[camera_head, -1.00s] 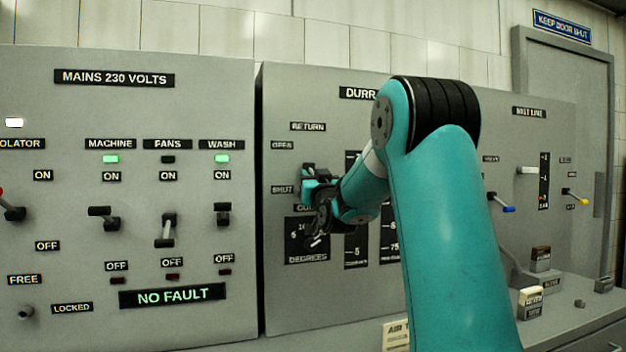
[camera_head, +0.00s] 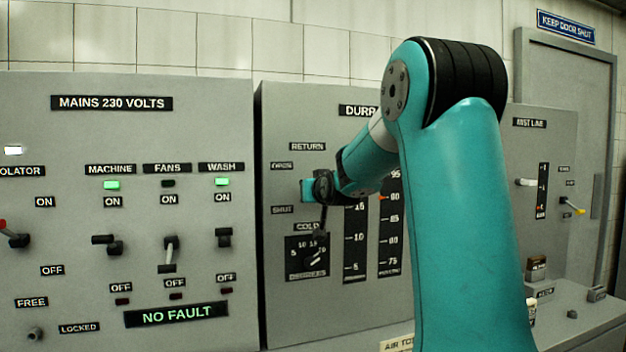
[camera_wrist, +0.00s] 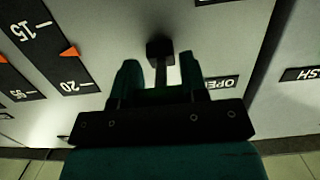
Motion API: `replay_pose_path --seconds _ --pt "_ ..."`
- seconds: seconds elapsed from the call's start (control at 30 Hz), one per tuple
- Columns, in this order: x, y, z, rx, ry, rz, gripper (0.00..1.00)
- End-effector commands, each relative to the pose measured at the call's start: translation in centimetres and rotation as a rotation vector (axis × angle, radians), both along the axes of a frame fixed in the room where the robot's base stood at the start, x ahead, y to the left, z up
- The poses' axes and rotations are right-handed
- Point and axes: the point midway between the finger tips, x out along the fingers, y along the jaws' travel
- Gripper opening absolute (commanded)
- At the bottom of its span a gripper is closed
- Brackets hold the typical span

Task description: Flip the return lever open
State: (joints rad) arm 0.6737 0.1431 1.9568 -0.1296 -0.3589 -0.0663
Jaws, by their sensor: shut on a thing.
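The return lever shows in the wrist view as a dark pivot block (camera_wrist: 160,47) with a short stem running down between my fingers; its handle is mostly hidden. My gripper (camera_wrist: 160,82) is shut on the lever, one finger on each side. In the head view my gripper (camera_head: 312,190) is at the panel under the RETURN label (camera_head: 308,147), roughly midway in height between the OPEN label (camera_head: 282,166) and the SHUT label (camera_head: 282,210). The lever is hidden behind the gripper there. The OPEN label also shows beside the right finger in the wrist view (camera_wrist: 222,82).
The COLD dial (camera_head: 307,257) sits just below my gripper. Scale strips (camera_head: 354,245) are to its right, partly behind my arm. The mains panel (camera_head: 70,135) with several switches is at left. A ledge (camera_head: 575,315) with small blocks is at right.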

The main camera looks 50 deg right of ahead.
Motion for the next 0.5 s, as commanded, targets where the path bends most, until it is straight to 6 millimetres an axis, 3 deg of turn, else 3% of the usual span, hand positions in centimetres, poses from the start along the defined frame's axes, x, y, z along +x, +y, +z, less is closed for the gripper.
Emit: replay_pose_path --seconds 0.03,0.5 --pt "0.1 0.0 1.4 0.023 0.036 0.002 0.17" --pt "0.4 -0.1 2.4 0.206 0.335 0.002 0.17"
